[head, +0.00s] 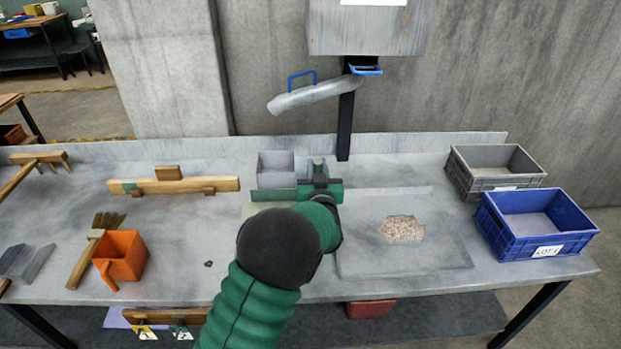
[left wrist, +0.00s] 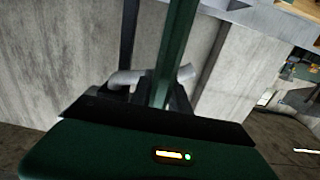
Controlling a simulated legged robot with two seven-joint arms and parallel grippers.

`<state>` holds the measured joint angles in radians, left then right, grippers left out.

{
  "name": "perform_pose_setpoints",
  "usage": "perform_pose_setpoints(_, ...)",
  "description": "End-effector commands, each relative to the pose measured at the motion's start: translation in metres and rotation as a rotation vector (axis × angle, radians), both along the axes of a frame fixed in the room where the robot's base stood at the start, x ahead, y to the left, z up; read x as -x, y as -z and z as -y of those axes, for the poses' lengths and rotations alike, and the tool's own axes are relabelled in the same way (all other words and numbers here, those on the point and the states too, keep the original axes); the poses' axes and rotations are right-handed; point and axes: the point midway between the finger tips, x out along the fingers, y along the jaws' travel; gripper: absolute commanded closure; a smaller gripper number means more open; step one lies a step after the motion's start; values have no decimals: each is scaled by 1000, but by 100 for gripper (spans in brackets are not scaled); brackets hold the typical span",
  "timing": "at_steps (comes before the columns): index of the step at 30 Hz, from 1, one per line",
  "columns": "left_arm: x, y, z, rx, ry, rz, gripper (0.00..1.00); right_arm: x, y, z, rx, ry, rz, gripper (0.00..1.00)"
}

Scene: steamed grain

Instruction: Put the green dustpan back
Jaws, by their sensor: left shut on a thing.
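My left gripper (head: 318,170) reaches over the middle of the bench, and its green arm comes up from the bottom of the head view. It is shut on a green bar, which I take for the handle of the green dustpan. In the left wrist view the bar (left wrist: 178,45) runs up from between the fingers (left wrist: 152,90). In the head view a green strip (head: 272,195) shows left of the gripper, with a grey open box shape (head: 275,162) above it; I cannot tell how they join. My right gripper is not in view.
A wooden rail (head: 205,185) with a green patch is at the left back. An orange scoop (head: 122,255) and a brush (head: 92,245) are at the left. A tray (head: 400,262) with a grain pile (head: 402,228), a grey crate (head: 495,165) and a blue crate (head: 535,222) are at the right.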

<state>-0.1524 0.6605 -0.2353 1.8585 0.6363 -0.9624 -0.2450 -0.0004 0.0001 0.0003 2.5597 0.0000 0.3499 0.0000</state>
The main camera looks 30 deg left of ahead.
Motion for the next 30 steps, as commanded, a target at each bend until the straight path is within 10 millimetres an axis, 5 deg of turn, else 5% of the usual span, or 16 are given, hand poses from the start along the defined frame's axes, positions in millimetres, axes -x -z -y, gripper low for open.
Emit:
perform_pose_setpoints(5,-13,4,-23,4,-2,0,100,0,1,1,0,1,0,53)
perform_pose_setpoints(10,-11,41,-25,9,-1,-4,100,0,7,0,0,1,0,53)
perform_pose_setpoints(16,-11,40,-21,8,-1,-1,100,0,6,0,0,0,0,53)
perform_pose_setpoints(17,-11,41,-20,10,-1,-3,74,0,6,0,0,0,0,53)
perform_pose_setpoints(21,-11,40,-17,6,0,-2,56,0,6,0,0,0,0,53)
perform_pose_setpoints(30,-11,40,-21,8,-1,-1,56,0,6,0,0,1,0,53)
